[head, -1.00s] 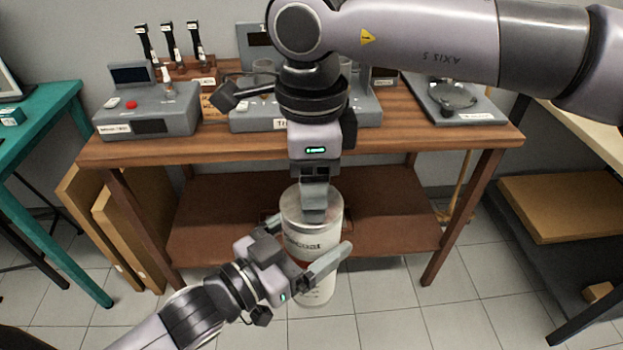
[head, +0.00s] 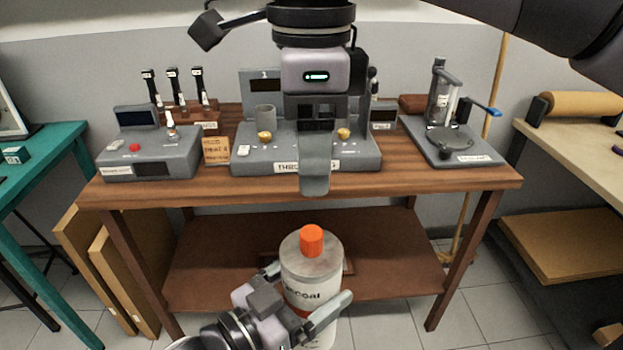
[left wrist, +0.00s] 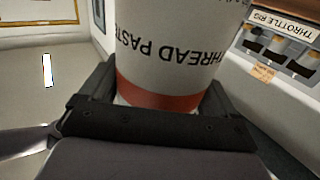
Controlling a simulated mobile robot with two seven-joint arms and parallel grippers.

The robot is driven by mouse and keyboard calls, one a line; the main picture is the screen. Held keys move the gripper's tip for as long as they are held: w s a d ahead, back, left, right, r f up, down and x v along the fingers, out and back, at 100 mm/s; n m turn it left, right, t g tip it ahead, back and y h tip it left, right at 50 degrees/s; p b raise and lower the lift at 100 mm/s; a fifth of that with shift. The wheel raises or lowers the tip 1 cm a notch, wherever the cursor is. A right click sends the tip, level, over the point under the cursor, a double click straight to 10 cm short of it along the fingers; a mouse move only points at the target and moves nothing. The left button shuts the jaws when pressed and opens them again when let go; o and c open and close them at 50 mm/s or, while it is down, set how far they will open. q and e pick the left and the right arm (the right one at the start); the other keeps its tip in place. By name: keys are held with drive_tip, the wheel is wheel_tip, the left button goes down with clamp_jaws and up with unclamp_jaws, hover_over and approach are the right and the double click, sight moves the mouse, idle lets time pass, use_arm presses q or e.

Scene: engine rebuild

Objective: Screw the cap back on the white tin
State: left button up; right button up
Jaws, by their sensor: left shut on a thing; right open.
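The white tin (head: 303,268) stands upright in the lower middle of the head view, held in front of the bench. An orange cap (head: 311,240) sits upright on its grey top; I cannot tell how tightly it is threaded. My left gripper (head: 305,292) is shut around the tin's side. In the left wrist view the tin (left wrist: 170,45) fills the space between the fingers, with "THREAD PASTE" lettering and an orange band. My right gripper (head: 314,182) is open and empty, pointing down above the cap and clear of it.
The wooden bench (head: 420,185) behind carries a throttle rig (head: 250,160), a grey box with a red button (head: 150,155) and a press-like stand (head: 455,150). Its lower shelf (head: 210,260) is mostly bare. A teal table (head: 65,125) stands at left.

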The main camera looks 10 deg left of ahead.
drive_tip(key=shift+r, duration=0.25)
idle(0.4)
